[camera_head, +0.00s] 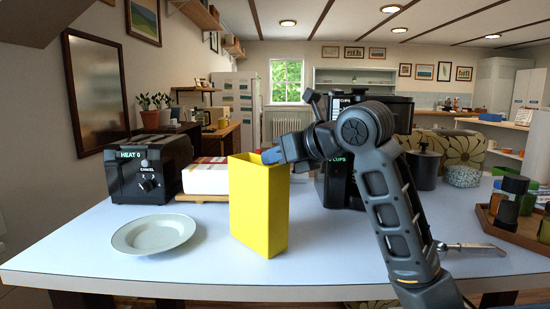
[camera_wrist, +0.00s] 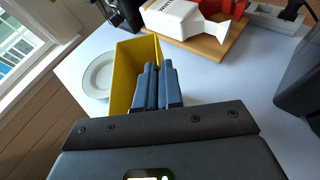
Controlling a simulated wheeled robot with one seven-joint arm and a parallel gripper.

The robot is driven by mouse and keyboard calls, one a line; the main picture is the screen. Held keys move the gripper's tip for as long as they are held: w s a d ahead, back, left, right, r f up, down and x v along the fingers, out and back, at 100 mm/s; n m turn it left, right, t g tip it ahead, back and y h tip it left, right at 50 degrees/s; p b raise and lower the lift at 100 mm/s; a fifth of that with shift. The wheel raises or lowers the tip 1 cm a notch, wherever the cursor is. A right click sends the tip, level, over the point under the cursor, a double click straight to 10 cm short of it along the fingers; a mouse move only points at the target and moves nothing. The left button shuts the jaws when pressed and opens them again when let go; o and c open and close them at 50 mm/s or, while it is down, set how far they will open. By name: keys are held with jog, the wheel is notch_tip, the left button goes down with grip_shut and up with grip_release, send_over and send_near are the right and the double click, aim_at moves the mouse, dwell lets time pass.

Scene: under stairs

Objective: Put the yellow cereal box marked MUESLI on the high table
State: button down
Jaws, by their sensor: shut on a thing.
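The yellow box (camera_head: 258,210) stands upright at the front middle of the pale table (camera_head: 340,275); I cannot tell whether its base touches the top. Its top looks open, and no MUESLI lettering shows on the sides I see. My gripper (camera_head: 272,155) reaches in from the right and is shut on the box's upper rim. In the wrist view, my gripper's blue fingers (camera_wrist: 157,88) are close together at the rim of the yellow box (camera_wrist: 122,78). The box's far sides are hidden.
A grey plate (camera_head: 153,234) lies left of the box, with a black toaster (camera_head: 150,168) behind. A white item (camera_head: 205,178) sits on a wooden board behind the box. A black coffee machine (camera_head: 335,185), partly hidden, and a wooden tray (camera_head: 525,236) with jars stand right.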

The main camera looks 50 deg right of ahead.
jog(key=c, duration=1.3)
grip_release()
jog(key=shift+r, duration=0.1)
jog(key=shift+b+v, duration=0.9)
jog(key=shift+v, duration=5.1)
